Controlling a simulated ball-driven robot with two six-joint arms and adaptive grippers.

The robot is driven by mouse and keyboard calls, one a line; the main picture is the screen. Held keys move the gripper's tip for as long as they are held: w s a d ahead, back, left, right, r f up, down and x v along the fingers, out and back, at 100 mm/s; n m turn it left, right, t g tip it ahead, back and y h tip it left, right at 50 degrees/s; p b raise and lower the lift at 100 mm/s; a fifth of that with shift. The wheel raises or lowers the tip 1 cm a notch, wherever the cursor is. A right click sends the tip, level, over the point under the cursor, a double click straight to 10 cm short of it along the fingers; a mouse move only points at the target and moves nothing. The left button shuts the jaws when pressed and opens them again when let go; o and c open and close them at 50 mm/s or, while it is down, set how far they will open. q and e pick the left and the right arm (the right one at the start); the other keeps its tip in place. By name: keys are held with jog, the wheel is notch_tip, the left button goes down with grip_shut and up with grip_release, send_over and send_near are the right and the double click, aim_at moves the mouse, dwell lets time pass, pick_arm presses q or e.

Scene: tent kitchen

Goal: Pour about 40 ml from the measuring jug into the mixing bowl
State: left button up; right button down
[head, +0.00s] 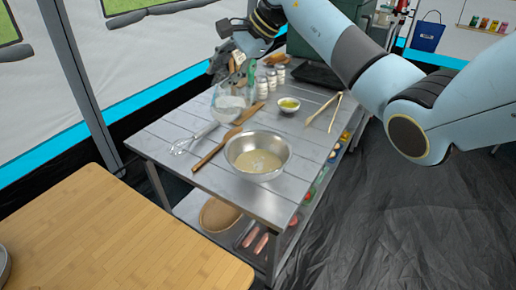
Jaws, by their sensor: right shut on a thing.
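The measuring jug (230,100) is clear, with pale liquid low inside, and shows at the back left of the metal table (175,135). My right gripper (228,62) is at the jug's upper back side, shut on it; the fingertips are partly hidden. The jug looks nearly upright, and I cannot tell whether its base touches the table. The mixing bowl (258,176) is steel and stands at the table's front, nearer than the jug and to its right. It holds a beige mix. My left gripper is out of view.
A whisk (190,142) and a wooden spoon (212,154) lie left of the bowl. Several jars (271,80), a small bowl (289,108) of yellow-green content and tongs (324,112) are behind it. A wooden tabletop (110,240) fills the lower left.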

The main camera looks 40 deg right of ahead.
jog(key=shift+w+a+r, duration=0.1)
jog(key=shift+w+r, duration=0.1)
jog(key=shift+r, duration=0.15)
jog(key=shift+w+g, duration=0.1)
jog(key=shift+g, duration=0.2)
dwell(1.4)
